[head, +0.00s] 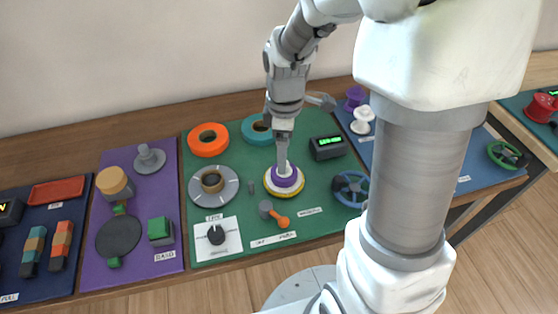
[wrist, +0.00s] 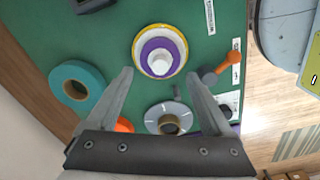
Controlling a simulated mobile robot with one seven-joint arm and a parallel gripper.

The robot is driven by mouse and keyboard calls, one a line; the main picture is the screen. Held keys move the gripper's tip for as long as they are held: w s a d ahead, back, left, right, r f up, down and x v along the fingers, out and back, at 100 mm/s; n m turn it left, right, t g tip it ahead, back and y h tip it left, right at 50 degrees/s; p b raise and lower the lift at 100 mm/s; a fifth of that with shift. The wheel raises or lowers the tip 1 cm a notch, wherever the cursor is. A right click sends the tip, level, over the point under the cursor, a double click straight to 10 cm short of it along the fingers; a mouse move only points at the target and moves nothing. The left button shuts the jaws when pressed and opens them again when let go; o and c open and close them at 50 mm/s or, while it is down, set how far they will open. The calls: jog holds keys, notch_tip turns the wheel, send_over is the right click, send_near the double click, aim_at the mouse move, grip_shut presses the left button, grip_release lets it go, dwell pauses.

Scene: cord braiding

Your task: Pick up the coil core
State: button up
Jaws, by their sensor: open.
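A white knob or post with a purple ring around it (wrist: 159,60) sits on a round white base with a yellow rim (wrist: 138,38); I take this to be the coil core, though no readable label confirms it. In the head view the purple ring (head: 286,181) is on the green mat, right below my gripper (head: 282,162). In the wrist view my gripper (wrist: 160,76) is open and empty, its two fingertips apart on either side of the purple ring. The fingers partly hide the piece in the head view. I cannot tell the exact height gap.
A grey disc with a brown ring (head: 213,181) lies left of it. Orange (head: 208,139) and teal (head: 257,130) rings lie behind. A small orange-and-grey piece (head: 274,214) lies in front. A black display box (head: 327,147) and a blue wheel (head: 350,188) stand to the right.

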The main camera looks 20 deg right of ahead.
aim_at(288, 183)
notch_tip(288, 183, down, 5)
jog(key=shift+f+b, duration=0.2)
jog(key=shift+b, duration=0.45)
grip_shut()
jog(key=shift+r, duration=0.1)
